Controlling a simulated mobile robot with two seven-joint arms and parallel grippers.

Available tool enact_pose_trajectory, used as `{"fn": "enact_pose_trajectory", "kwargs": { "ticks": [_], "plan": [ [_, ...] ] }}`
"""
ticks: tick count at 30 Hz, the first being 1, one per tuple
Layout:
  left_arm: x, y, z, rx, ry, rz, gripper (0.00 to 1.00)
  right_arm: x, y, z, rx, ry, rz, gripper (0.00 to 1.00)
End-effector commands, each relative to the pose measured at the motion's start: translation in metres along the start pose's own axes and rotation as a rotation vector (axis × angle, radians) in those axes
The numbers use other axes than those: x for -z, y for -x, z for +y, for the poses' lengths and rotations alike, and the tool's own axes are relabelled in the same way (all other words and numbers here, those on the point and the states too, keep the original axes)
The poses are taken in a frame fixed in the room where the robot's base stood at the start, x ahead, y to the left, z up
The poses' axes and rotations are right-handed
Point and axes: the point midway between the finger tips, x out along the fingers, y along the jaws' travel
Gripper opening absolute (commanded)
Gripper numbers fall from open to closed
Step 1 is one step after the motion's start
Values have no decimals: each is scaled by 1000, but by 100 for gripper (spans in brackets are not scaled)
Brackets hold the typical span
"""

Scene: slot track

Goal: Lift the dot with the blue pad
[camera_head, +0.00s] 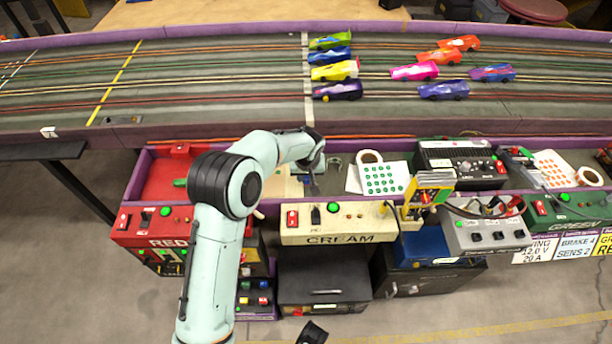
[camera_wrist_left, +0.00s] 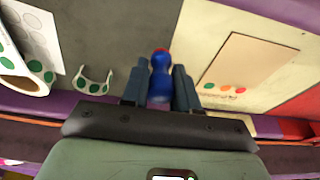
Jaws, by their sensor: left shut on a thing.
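My left gripper (camera_head: 311,186) is over the bench behind the cream box. In the left wrist view my left gripper (camera_wrist_left: 160,82) is shut on a blue knob-shaped piece (camera_wrist_left: 160,86) with a red end. I cannot tell whether that red is a dot or part of the piece. A sheet of green dots (camera_head: 381,178) lies to the right, beside a white roll (camera_wrist_left: 22,76) with green dots. A short curled strip (camera_wrist_left: 92,84) with green dots lies near the gripper.
The slot track (camera_head: 210,75) with several toy cars runs behind the bench. The red box (camera_head: 150,225), cream control box (camera_head: 340,222), yellow device (camera_head: 428,194) and grey box (camera_head: 487,234) crowd the front edge. A sheet of orange dots (camera_head: 554,168) lies at the right.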

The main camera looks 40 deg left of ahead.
Motion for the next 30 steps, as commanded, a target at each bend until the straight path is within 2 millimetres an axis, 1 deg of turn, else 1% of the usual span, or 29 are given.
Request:
{"fn": "enact_pose_trajectory", "kwargs": {
  "ticks": [1,18,21,30],
  "plan": [
    [2,7,0,-1,0,2,0,0,5,-2,1,1,2,100],
    [15,51,0,-2,1,3,0,0,35,-12,4,4,11,100],
    [16,54,0,-2,1,3,0,0,37,-13,4,4,12,100],
    [15,53,0,-1,1,2,0,0,36,-12,4,4,11,100]
  ]
}}
